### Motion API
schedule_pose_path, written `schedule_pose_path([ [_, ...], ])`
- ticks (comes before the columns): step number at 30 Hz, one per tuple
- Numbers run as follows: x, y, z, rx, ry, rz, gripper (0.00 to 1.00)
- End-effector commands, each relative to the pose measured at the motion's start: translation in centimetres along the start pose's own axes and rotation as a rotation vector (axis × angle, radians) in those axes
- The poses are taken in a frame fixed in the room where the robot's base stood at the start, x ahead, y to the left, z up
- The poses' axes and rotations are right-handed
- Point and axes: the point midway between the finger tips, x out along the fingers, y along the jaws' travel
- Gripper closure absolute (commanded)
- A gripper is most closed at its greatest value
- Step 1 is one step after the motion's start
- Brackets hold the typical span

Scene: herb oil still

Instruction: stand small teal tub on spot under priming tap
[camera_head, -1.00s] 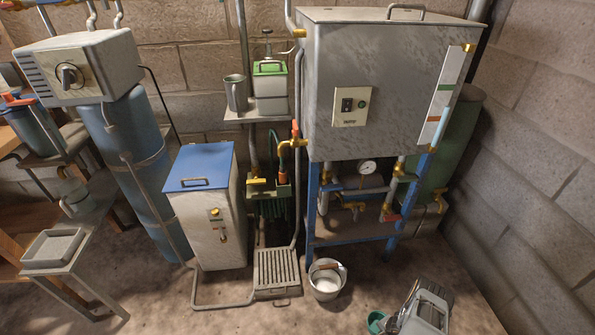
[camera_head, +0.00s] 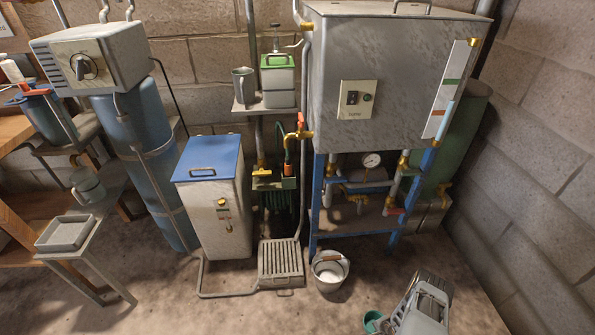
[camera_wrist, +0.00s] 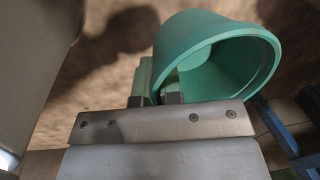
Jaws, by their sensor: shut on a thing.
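The small teal tub (camera_head: 373,322) is at the bottom edge of the head view, partly cut off. It fills the upper middle of the wrist view (camera_wrist: 205,52), its open mouth facing right, and looks empty. My gripper (camera_wrist: 160,98) is shut on the tub's near side and holds it. In the head view my gripper (camera_head: 388,326) is just right of the tub, its fingers hardly visible. Several brass taps show: one with a red handle (camera_head: 301,134) left of the steel tank, and others below the tank (camera_head: 357,198). I cannot tell which is the priming tap; no marked spot is distinguishable.
A slatted floor grate (camera_head: 281,262) lies before the taps at centre. A white bucket (camera_head: 329,272) stands right of it, near the blue stand (camera_head: 316,205). A blue-lidded box (camera_head: 212,200) stands left. Floor between bucket and my gripper is clear.

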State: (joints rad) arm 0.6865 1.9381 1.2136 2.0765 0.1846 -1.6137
Motion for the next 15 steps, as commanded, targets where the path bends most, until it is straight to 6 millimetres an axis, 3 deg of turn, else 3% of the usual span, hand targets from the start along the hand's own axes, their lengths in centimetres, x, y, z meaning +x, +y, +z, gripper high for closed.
schedule_pose_path([
  [8, -5.2, -4.5, 0.6, -0.146, -0.021, -0.004, 1.0],
  [15, -11.4, -9.7, 0.4, -0.332, -0.054, -0.003, 1.0],
])
